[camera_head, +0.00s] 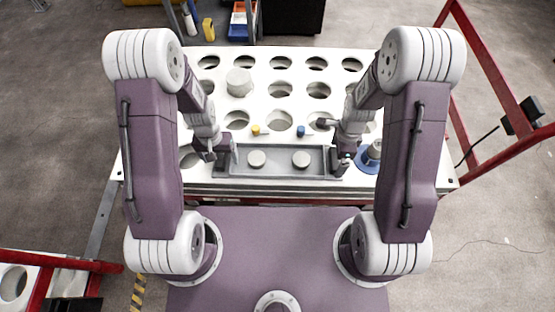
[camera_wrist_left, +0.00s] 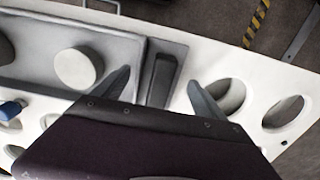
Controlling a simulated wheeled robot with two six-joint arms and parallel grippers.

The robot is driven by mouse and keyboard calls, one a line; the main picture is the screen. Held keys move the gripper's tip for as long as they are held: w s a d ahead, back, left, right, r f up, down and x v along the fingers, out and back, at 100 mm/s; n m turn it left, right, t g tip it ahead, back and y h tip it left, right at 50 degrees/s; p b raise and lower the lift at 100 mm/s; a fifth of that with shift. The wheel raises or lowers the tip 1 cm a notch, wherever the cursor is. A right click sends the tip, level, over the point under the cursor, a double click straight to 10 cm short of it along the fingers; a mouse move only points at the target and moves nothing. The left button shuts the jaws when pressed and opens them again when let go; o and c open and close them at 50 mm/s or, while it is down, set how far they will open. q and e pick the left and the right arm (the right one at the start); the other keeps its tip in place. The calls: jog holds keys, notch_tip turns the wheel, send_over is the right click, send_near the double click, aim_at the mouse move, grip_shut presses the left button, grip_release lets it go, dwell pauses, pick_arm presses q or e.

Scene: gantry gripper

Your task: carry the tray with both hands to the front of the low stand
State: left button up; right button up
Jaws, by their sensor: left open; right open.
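The grey rectangular tray (camera_head: 278,176) lies near the front edge of a white table with round holes. Two pale round pieces, a left one (camera_head: 257,159) and a right one (camera_head: 301,159), sit in it. My left gripper (camera_head: 222,155) is open at the tray's left end. In the left wrist view its fingers (camera_wrist_left: 159,82) stand apart on either side of a dark handle (camera_wrist_left: 163,78) on the tray's end, with gaps showing. My right gripper (camera_head: 341,158) is open at the tray's right end; its fingertips are partly hidden. I cannot tell which thing is the low stand.
The white holed table (camera_head: 300,65) bears a pale cylinder (camera_head: 239,82), a small yellow piece (camera_head: 256,130) and a small blue piece (camera_head: 301,131) behind the tray. A blue ring piece (camera_head: 366,161) lies close beside my right gripper. Red frames (camera_head: 487,65) stand at the right.

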pick_arm(q)
jog(key=shift+f, duration=0.4)
pick_arm(e)
jog(key=shift+f, duration=0.4)
pick_arm(q)
jog(key=c, duration=1.6)
pick_arm(e)
jog(key=c, duration=1.6)
pick_arm(q)
grip_shut()
pick_arm(e)
jog(key=c, duration=0.4)
pick_arm(q)
jog(key=shift+r, duration=0.15)
pick_arm(e)
jog(key=shift+r, duration=0.15)
